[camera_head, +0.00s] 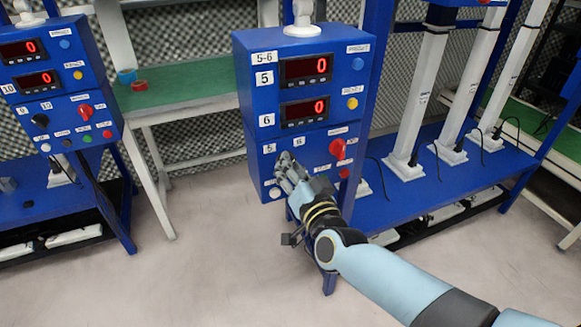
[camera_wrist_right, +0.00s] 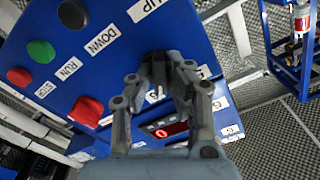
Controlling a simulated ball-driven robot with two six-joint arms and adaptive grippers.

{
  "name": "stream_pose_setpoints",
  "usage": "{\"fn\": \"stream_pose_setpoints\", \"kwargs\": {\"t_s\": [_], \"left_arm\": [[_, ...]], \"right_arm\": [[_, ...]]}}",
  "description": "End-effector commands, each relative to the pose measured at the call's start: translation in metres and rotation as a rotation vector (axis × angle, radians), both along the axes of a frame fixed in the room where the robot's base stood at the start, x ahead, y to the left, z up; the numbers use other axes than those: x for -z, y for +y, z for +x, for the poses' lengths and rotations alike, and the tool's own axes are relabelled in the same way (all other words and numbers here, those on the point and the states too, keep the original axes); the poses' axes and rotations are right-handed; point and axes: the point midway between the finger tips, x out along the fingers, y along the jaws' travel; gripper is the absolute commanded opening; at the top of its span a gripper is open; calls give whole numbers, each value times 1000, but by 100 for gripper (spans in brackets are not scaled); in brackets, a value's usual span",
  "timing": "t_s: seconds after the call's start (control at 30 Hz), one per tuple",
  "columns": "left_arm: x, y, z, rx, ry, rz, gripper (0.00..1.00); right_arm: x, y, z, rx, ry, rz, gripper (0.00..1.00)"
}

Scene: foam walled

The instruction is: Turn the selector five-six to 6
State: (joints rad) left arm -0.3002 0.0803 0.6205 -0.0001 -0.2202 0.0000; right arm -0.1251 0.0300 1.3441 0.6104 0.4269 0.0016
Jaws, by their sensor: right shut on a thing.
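The blue control box (camera_head: 262,101) labelled 5-6 stands at the centre of the head view, with two red displays both showing 0. A small 5 label (camera_head: 270,149) and a small 6 label (camera_head: 297,146) sit on its lower front. My right gripper (camera_head: 285,165) is right at the panel just below these labels, shut on the selector five-six. My left gripper is not in view.
A red knob (camera_head: 338,149) sits to the right of the gripper on the same box, with a yellow button (camera_head: 352,103) above it. Another blue control box (camera_head: 62,85) stands at left. A green-topped bench (camera_head: 185,90) is behind. The floor in front is clear.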

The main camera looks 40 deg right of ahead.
Motion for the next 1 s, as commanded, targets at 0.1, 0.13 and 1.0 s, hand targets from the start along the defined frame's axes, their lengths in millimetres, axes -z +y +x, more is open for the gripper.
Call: {"fn": "stream_pose_setpoints", "kwargs": {"t_s": [0.1,0.13,1.0], "left_arm": [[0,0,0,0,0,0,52],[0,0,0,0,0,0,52],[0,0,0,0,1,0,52]], "right_arm": [[1,0,-1,0,1,4,0],[1,0,-1,1,2,5,0],[2,10,-42,1,4,3,37]]}}
